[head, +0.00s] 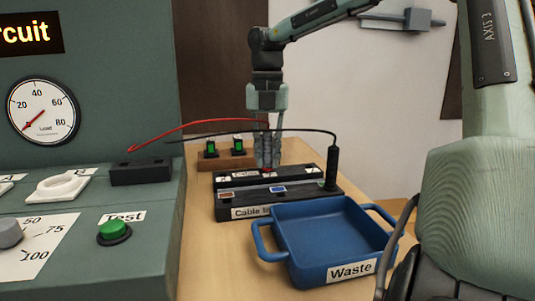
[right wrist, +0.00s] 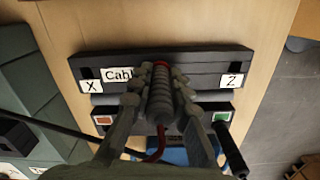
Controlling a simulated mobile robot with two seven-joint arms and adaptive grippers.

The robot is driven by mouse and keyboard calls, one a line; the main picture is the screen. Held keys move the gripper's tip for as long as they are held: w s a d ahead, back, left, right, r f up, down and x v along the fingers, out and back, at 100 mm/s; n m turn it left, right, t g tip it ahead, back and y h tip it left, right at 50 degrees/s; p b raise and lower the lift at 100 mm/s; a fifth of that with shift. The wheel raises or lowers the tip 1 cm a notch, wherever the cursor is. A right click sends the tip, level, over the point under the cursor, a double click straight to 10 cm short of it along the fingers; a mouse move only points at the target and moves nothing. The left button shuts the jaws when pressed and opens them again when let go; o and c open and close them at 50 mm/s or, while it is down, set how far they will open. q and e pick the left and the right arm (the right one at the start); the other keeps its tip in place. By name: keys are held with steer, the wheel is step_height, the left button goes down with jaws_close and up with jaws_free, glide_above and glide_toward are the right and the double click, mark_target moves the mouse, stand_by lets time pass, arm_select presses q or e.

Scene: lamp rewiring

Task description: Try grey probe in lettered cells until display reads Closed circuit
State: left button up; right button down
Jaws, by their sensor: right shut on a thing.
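My right gripper (head: 267,162) points down over the back row of the black cable block (head: 238,200). It is shut on the grey ribbed probe (right wrist: 160,100), which has a red ring at its far end and a red lead. The probe is over the middle of the lettered row, between the X label (right wrist: 90,86) and the Z label (right wrist: 232,81). I cannot tell how deep its tip sits. A black probe (head: 332,167) stands upright at the block's right end. The display (head: 28,34) is cut off and shows only "rcuit". My left gripper is not in view.
A blue Waste bin (head: 350,270) stands in front of the block. The green cabinet with a load dial (head: 42,110) and green Test button (head: 114,231) is at left. A wooden holder (head: 225,160) with two green-faced parts stands behind. Red and black leads arch from a black box (head: 140,173).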

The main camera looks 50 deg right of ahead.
steer(key=shift+f, duration=0.25)
steer(key=c, duration=1.4)
jaws_free()
steer(key=shift+o, duration=0.2)
step_height(320, 180, up, 12)
steer(key=shift+r, duration=0.1)
